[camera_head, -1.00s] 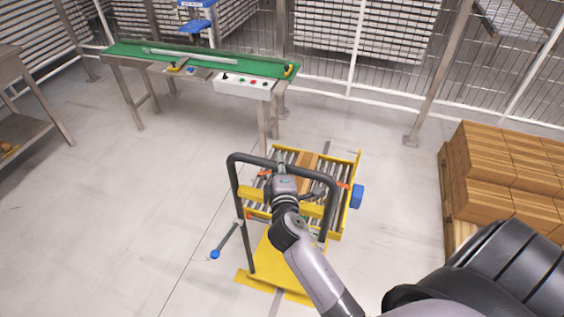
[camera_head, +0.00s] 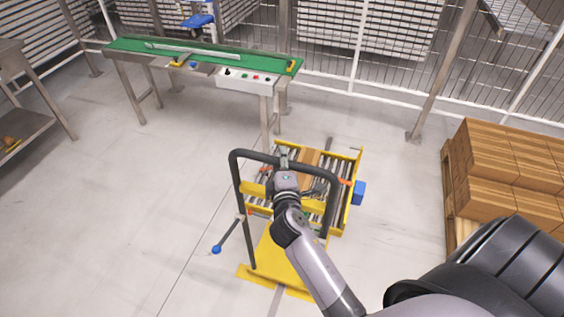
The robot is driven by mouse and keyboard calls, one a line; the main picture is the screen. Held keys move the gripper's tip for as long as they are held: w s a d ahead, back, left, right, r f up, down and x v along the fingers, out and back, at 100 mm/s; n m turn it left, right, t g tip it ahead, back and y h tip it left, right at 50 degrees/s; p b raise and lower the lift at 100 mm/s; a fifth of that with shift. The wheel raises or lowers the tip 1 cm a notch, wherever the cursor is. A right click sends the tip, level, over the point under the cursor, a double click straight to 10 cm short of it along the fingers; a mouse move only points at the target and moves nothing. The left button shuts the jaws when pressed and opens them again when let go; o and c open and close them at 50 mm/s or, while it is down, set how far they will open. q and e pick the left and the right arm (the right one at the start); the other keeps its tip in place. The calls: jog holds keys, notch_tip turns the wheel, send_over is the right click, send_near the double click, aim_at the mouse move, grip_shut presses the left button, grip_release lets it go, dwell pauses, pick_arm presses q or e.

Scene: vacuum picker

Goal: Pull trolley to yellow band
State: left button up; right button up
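The trolley has a black tubular handle frame (camera_head: 332,200), a yellow base (camera_head: 273,248) and a yellow-edged roller top (camera_head: 356,170). A brown box (camera_head: 309,158) lies on the rollers. One arm comes in from the lower right, and its gripper (camera_head: 284,160) is at the middle of the handle's top bar. The hand hides most of the fingers, so I cannot tell whether they are closed around the bar. The other gripper is out of view. A yellow strip (camera_head: 262,279) lies along the trolley's foot; I cannot tell whether it is a floor band.
A green-topped conveyor table (camera_head: 120,46) with a control box (camera_head: 243,79) stands behind the trolley. Stacked cartons (camera_head: 505,165) on a pallet are at the right. A metal shelf (camera_head: 22,128) is at the far left. The floor (camera_head: 110,220) left of the trolley is clear.

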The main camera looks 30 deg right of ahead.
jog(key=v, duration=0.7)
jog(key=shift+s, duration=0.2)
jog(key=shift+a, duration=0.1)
